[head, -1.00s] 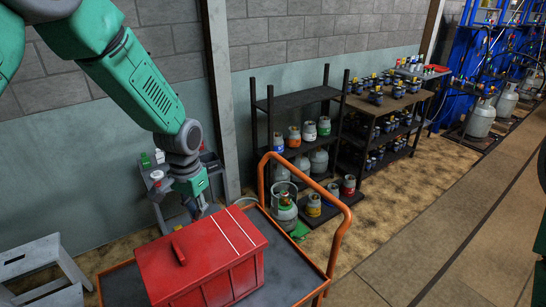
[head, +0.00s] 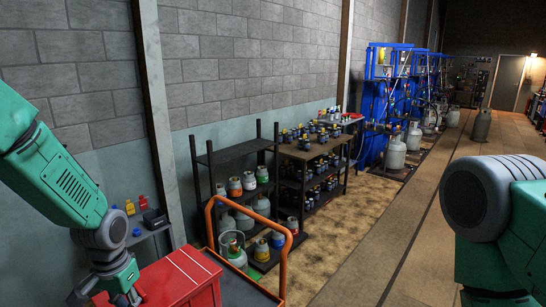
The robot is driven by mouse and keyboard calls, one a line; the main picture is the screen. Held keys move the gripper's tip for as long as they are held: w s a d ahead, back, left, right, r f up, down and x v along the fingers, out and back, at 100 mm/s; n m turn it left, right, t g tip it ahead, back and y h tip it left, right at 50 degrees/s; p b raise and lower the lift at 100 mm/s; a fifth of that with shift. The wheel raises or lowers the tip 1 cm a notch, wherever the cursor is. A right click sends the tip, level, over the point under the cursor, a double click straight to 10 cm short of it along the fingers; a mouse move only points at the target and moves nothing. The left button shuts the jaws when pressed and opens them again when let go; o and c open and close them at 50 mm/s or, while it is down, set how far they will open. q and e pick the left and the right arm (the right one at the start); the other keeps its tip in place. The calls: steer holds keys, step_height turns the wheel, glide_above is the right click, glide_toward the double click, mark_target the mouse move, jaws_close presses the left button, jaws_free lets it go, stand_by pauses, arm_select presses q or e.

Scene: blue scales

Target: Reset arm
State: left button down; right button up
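My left arm (head: 62,185), green with a grey wrist, comes in from the left and points down. My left gripper (head: 118,295) is at the bottom edge of the view, over or beside the left part of a red box (head: 185,278). Its fingers are small and partly cut off, so I cannot tell whether it is open or shut, or whether it touches the box. My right arm (head: 500,235), green with a large grey joint, fills the lower right. My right gripper is out of view.
The red box sits on a cart with an orange handle (head: 288,240). Dark shelves (head: 235,155) with several gas cylinders stand behind it. A small grey table (head: 160,225) with bottles is by the wall. Blue scale frames (head: 375,95) stand farther back. The floor (head: 400,240) at the right is clear.

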arm_select(q)
steer(key=s+d+f+b, duration=0.1)
steer(key=s+f+b, duration=0.4)
steer(key=f, duration=0.5)
steer(key=s+d+f+b, duration=0.2)
steer(key=s+f+b, duration=0.1)
steer(key=s+f, duration=0.55)
steer(key=s+f+n+b, duration=0.1)
steer(key=s+f+b, duration=0.7)
steer(key=s+f, duration=0.6)
steer(key=shift+s+b, duration=0.35)
steer(key=shift+s, duration=0.1)
steer(key=shift+f, duration=0.1)
